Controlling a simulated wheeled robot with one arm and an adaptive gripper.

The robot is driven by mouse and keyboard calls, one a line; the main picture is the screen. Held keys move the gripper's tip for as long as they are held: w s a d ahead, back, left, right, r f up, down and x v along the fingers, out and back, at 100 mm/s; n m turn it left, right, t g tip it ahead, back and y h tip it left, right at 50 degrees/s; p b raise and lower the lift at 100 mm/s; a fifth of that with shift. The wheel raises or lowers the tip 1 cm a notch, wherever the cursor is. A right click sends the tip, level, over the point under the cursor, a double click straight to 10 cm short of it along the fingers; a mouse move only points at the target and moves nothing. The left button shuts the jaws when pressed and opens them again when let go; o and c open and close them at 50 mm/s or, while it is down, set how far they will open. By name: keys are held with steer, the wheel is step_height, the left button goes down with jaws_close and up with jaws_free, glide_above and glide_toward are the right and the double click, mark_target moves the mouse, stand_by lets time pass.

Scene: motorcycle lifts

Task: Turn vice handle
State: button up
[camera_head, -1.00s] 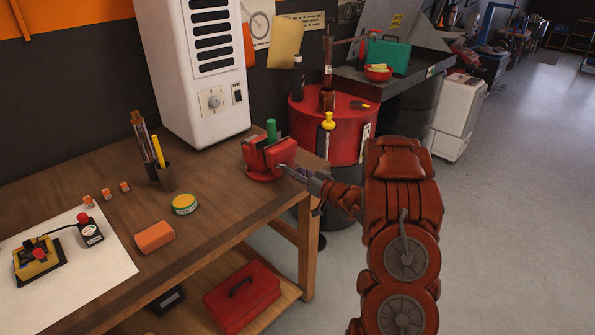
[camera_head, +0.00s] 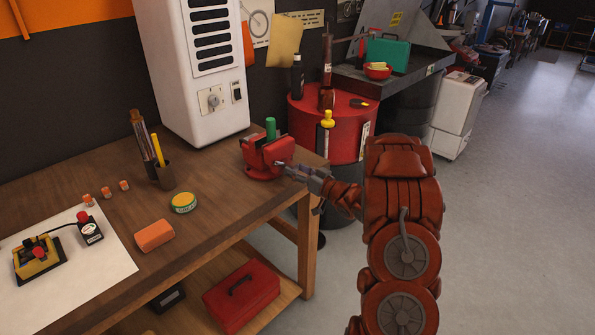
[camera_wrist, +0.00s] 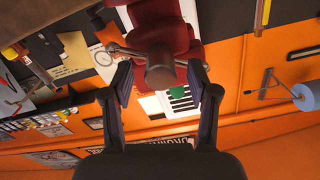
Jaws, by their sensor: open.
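The red vice (camera_head: 262,157) stands on the back right corner of the wooden workbench. In the wrist view the vice (camera_wrist: 162,15) appears at the top, with its round screw end (camera_wrist: 160,68) facing me. Its thin metal handle (camera_wrist: 128,51) runs sideways across that end. My gripper (camera_head: 284,168) is at the vice's right front side. In the wrist view my gripper (camera_wrist: 160,78) is open, with one finger on each side of the screw end. I cannot tell whether the fingers touch the handle.
A green cylinder (camera_head: 270,129) stands at the vice's back. A red drum (camera_head: 345,145) with bottles stands just beyond the bench's right end.

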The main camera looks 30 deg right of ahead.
steer(key=v, duration=1.1)
steer(key=shift+s, duration=0.35)
steer(key=shift+d, duration=0.1)
steer(key=w+d+r+g+h, duration=0.2)
steer(key=w+g+h, duration=0.1)
steer(key=g+h, duration=0.15)
steer(key=s+a+r+m+g+h, duration=0.1)
steer(key=s+a+r+g+h, duration=0.2)
steer(key=s+g+h, duration=0.1)
steer(key=s+a+g+y, duration=0.1)
steer(key=s+a+g, duration=0.2)
steer(key=s+a, duration=0.7)
steer(key=s+a+r+n+g+y, duration=0.1)
steer(key=s+a+g, duration=0.3)
steer(key=s+a, duration=0.6)
steer(key=s+a+r+g+y, duration=0.1)
steer(key=s+a+g, duration=0.3)
steer(key=s+a, duration=0.6)
steer(key=s+y, duration=0.1)
steer(key=s, duration=0.4)
steer(key=shift+r, duration=0.25)
